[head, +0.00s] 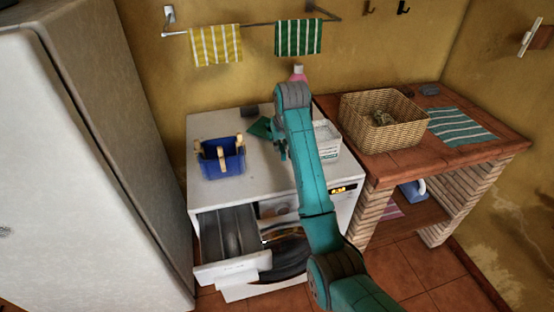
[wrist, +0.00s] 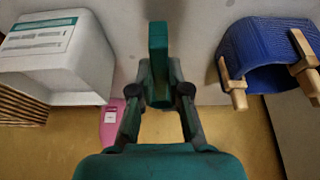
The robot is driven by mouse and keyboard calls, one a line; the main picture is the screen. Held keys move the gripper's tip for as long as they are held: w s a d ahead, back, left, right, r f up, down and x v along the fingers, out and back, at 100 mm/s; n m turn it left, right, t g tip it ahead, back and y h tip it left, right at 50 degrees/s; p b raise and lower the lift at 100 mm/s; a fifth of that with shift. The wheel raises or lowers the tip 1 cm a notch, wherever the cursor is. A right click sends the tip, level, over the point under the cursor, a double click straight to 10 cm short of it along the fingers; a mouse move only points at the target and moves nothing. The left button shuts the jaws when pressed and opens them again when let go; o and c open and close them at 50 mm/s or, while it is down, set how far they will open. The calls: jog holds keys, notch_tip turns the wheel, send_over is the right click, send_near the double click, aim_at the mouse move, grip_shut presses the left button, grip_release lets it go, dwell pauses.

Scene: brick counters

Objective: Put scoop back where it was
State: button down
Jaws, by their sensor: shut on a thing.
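The scoop is green and shows in the head view (head: 261,127) just left of my gripper (head: 281,151), above the white washing machine top (head: 222,196). In the wrist view my gripper (wrist: 168,95) is shut on the scoop (wrist: 158,45), seen narrow and end-on between the fingers. A white box (head: 327,141) stands right of my arm, and it also shows in the wrist view (wrist: 60,75). My arm hides part of it and of the machine top. I cannot tell whether the scoop touches the top.
A blue basket with wooden clothespins (head: 222,163) stands left. A pink bottle (head: 298,73) is behind my arm. The washing machine's drawer (head: 231,271) is pulled out in front. A wicker basket (head: 384,137) sits on the brick counter (head: 480,160). Free room lies between blue basket and arm.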

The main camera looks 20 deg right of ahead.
notch_tip(320, 180, down, 8)
jog(key=shift+f, duration=0.1)
dwell(0.4)
jog(key=shift+f, duration=0.1)
jog(key=c, duration=1.1)
grip_release()
jog(key=shift+c, duration=0.2)
jog(key=v, duration=1.2)
